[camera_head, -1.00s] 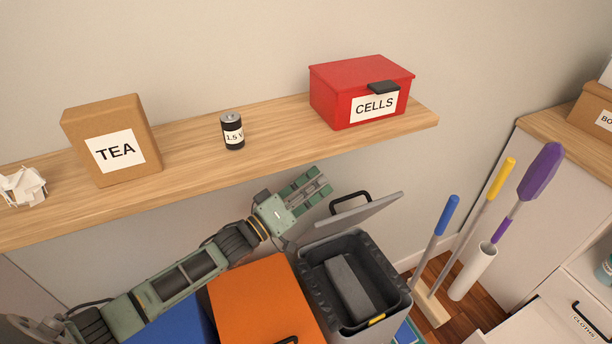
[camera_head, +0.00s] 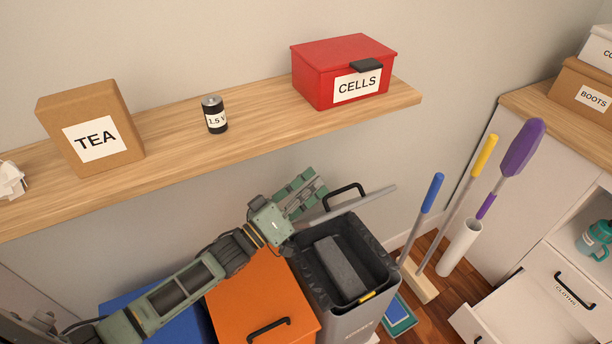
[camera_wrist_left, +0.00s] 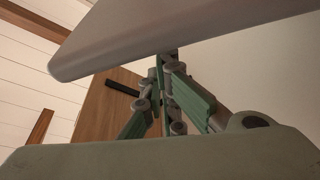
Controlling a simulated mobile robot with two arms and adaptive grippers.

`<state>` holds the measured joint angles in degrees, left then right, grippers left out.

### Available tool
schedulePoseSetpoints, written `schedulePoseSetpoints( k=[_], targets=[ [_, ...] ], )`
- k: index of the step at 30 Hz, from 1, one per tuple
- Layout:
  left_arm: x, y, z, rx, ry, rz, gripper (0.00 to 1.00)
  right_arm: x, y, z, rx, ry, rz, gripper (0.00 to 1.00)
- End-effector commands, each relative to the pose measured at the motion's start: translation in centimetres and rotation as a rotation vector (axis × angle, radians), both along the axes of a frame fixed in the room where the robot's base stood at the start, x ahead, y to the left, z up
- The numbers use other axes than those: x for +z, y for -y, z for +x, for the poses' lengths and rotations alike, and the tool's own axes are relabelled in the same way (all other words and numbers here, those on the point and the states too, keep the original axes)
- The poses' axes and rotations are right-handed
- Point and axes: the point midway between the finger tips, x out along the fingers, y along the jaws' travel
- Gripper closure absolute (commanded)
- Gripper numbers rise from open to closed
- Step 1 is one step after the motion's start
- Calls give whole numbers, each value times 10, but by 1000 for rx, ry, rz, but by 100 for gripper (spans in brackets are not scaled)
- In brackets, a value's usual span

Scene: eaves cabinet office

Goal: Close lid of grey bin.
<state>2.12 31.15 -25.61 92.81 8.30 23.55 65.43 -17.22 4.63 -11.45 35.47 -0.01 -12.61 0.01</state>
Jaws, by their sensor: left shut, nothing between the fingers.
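The grey bin (camera_head: 348,318) stands below the shelf, with its black-rimmed mouth uncovered and a dark grey block inside. Its lid (camera_head: 372,200) is raised at the back and shows nearly edge-on, with a black handle (camera_head: 343,194) on its far side. My left gripper (camera_head: 307,187) is shut and empty, at the left end of the lid, behind the bin. In the left wrist view the lid (camera_wrist_left: 170,38) spans the top as a broad grey panel. The gripper's fingers (camera_wrist_left: 160,85) reach up to its edge; whether they touch is unclear. My right gripper is out of view.
An orange bin (camera_head: 258,297) and a blue bin (camera_head: 185,325) stand left of the grey bin, under my left arm. The wooden shelf (camera_head: 250,135) hangs above, with a red box (camera_head: 325,85), a battery (camera_head: 214,115) and a tea box (camera_head: 95,135). Brooms (camera_head: 425,215) stand right.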

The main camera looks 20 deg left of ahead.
Motion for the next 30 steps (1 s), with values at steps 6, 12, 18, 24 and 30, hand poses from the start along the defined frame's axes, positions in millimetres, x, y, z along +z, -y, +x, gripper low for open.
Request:
schedulePoseSetpoints(
  k=[6,12,18,24,30],
  targets=[
    [-26,34,-33,-2,120,120,100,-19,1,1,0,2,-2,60],
    [-51,59,-59,0,228,231,100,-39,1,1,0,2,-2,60],
    [-72,77,-77,-1,313,318,100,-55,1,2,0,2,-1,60],
    [-84,87,-86,0,367,369,100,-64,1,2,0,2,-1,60],
    [-88,91,-90,-1,387,391,100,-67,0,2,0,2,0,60]
  ],
)
